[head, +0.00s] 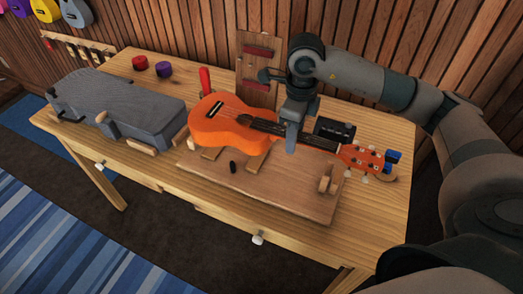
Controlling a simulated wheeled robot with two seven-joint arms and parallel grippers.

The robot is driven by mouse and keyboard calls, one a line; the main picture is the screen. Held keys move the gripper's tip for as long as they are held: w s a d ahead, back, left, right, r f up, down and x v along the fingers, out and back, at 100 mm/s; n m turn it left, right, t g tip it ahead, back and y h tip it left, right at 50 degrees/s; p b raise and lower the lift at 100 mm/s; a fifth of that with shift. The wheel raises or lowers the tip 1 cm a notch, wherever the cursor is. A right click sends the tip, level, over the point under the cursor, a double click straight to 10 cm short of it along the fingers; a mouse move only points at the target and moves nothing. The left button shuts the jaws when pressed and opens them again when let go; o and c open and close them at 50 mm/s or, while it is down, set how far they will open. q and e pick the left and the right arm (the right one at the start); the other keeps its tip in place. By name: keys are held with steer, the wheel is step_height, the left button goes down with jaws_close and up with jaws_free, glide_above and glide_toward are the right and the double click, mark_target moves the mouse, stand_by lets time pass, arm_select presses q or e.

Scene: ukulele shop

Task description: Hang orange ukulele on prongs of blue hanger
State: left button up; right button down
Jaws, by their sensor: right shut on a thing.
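The orange ukulele (217,126) lies face up on a wooden work board (260,190) on the table. Its body is at the left and its orange headstock (362,158) at the right, with blue and white pieces at the pegs. My right gripper (291,141) points down at the middle of the dark neck and is shut on it. The fingertips partly hide the neck. I cannot make out a blue hanger for certain; small hooks (78,47) on the wall rail at upper left are too small to tell apart. My left gripper is out of view.
A grey case-like block (120,104) fills the table's left part. Red (140,62) and purple (164,69) round items stand at the back. An upright wooden panel (257,60) stands behind the ukulele. Colored ukuleles (76,12) hang at upper left. A black box (335,129) sits behind the neck.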

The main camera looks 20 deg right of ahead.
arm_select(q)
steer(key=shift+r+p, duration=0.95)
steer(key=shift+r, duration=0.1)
arm_select(e)
steer(key=shift+r, duration=2.2)
